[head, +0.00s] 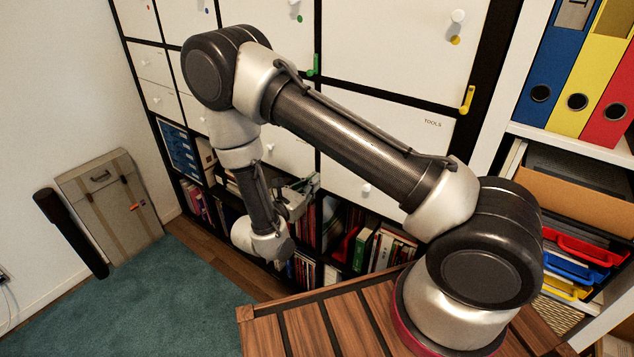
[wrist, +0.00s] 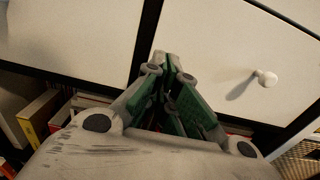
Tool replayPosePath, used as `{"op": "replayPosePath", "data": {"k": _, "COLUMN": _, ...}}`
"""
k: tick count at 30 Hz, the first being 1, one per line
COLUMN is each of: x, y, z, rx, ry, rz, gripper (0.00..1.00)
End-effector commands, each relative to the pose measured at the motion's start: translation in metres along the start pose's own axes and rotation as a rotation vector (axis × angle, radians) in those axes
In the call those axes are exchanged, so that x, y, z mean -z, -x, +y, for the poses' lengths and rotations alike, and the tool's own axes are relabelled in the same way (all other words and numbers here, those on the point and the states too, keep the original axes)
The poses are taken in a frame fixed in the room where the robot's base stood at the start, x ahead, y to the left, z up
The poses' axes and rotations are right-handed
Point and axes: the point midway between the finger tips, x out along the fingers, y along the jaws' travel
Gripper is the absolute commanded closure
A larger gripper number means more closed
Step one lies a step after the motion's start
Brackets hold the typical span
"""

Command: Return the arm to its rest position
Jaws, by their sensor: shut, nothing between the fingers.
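My arm is bent at the elbow in front of the white cabinet, with its forearm hanging down. My gripper (head: 314,183) is in front of the lower cabinet doors and the book shelves, pointing toward them. In the wrist view my gripper (wrist: 172,62) has its fingers together, with nothing between them. Part of my gripper is hidden behind my wrist in the head view.
The white cabinet (head: 390,125) has round knobs, with books (head: 372,250) on its lower shelves. Binders (head: 577,75) and coloured trays (head: 580,258) stand at the right. A case (head: 108,200) leans on the left wall.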

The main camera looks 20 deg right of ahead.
Motion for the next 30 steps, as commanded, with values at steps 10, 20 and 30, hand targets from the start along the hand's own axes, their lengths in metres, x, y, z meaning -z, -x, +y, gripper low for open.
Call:
{"op": "replayPosePath", "data": {"k": 10, "x": 0.001, "y": 0.082, "z": 0.001, "rx": -0.006, "ry": 0.001, "rz": 0.001, "gripper": 1.00}}
{"op": "replayPosePath", "data": {"k": 20, "x": 0.003, "y": 0.101, "z": -0.001, "rx": -0.001, "ry": 0.011, "rz": 0.010, "gripper": 1.00}}
{"op": "replayPosePath", "data": {"k": 30, "x": -0.006, "y": 0.089, "z": -0.091, "rx": 0.373, "ry": -0.021, "rz": 0.183, "gripper": 1.00}}
